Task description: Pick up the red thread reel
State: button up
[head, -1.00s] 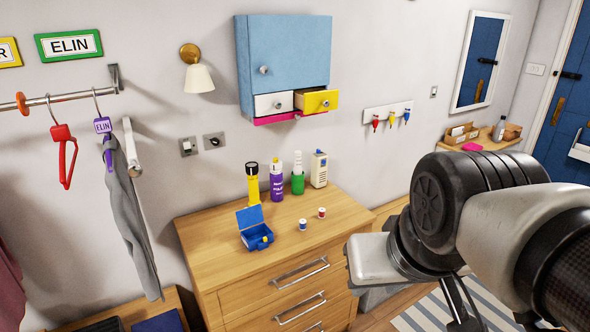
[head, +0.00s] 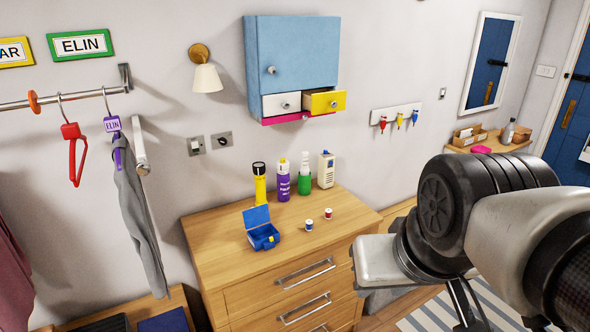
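The red thread reel (head: 328,213) is a small reel with white ends, standing on the wooden dresser top (head: 225,255) in the head view. A similar blue thread reel (head: 309,225) stands just to its left and nearer the front, apart from it. My arm fills the right side of the view. Part of my gripper (head: 466,306) shows as dark thin pieces at the lower edge, well to the right of the reels and not touching them. Its fingertips are cut off, so I cannot tell whether it is open or shut.
An open blue box (head: 263,238) sits left of the reels.

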aim_at(327, 216)
jog(key=u, duration=0.3)
jog(key=i+l+u, duration=0.35)
jog(key=l+u, duration=0.15)
jog(key=i+l+u, duration=0.25)
jog(key=l, duration=0.15)
jog(key=i+l, duration=0.15)
jog(key=l, duration=0.35)
jog(key=i+l+u, duration=0.1)
jog(key=l, duration=0.35)
jog(key=i+l, duration=0.15)
jog(key=l, duration=0.35)
jog(key=i+l+u, duration=0.1)
jog(key=l, duration=0.4)
